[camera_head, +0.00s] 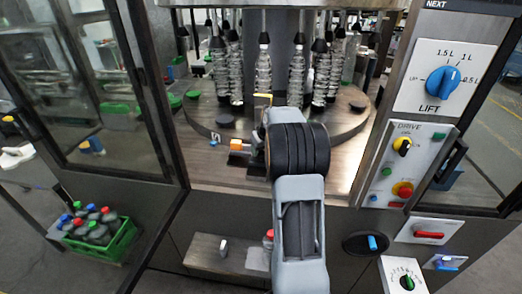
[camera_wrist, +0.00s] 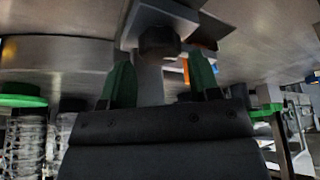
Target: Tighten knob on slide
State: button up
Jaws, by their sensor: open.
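A dark faceted knob (camera_wrist: 160,43) sits under a pale grey block (camera_wrist: 150,16), seemingly part of the slide, in the wrist view. My gripper (camera_wrist: 160,77) is open, with one green fingertip on each side of a grey post below the knob. The fingertips look apart from the knob, though the depth is hard to judge. An orange piece (camera_wrist: 208,56) shows just right of the knob. In the head view, a dark block (camera_head: 238,158) with an orange piece (camera_head: 237,142) lies on the metal deck left of my wrist. My wrist hides the fingertips and the knob there.
Clear bottles (camera_head: 264,72) stand on the round turntable (camera_head: 345,122) behind my arm. A control panel (camera_head: 408,165) with a blue dial (camera_head: 443,82) above is at right. An open glass door (camera_head: 95,110) is at left. A green crate (camera_head: 105,240) of bottles stands low left.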

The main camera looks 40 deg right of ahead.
jog(key=shift+x, duration=1.25)
jog(key=shift+c, duration=0.3)
jog(key=c, duration=0.6)
